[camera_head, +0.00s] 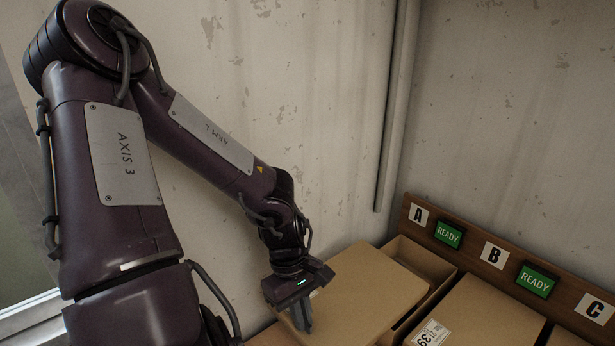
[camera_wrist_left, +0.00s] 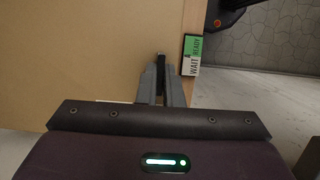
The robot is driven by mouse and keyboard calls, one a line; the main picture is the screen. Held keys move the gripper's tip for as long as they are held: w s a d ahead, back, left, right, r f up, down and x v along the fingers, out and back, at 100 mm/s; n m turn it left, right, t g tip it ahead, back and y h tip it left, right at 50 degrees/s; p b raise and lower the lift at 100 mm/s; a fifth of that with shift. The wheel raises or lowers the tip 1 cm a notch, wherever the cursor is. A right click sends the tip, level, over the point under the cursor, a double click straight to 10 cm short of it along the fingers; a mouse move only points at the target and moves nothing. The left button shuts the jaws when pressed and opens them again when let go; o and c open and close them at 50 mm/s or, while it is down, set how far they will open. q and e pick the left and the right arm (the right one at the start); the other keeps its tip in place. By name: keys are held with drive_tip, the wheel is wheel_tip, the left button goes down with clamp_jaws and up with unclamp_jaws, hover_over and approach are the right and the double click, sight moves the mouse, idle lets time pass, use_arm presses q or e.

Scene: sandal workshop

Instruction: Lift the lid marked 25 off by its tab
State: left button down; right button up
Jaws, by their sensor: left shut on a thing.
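A plain brown cardboard lid (camera_head: 372,285) lies in front of and below my left gripper (camera_head: 303,318) in the head view. It also fills the upper left of the left wrist view (camera_wrist_left: 80,55). In the wrist view my left gripper (camera_wrist_left: 161,75) is shut on a narrow dark tab (camera_wrist_left: 160,60) at the lid's edge. The lid sits askew to a cardboard box (camera_head: 424,262), whose far wall and part of the inside show beyond it. No number 25 is readable. My right gripper is not in view.
A wooden rail (camera_head: 470,247) with A, B and C plates and green READY signs runs along the wall. In the wrist view a WAIT/READY sign (camera_wrist_left: 190,55) is close beside the fingers.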

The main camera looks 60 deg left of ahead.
use_arm(q)
drive_tip(key=s+p, duration=0.1)
drive_tip(key=s+r+p, duration=0.1)
drive_tip(key=s, duration=0.1)
drive_tip(key=s+r+p, duration=0.1)
drive_tip(key=s, duration=0.1)
drive_tip(key=shift+d, duration=0.3)
idle(0.4)
drive_tip(key=shift+f, duration=0.1)
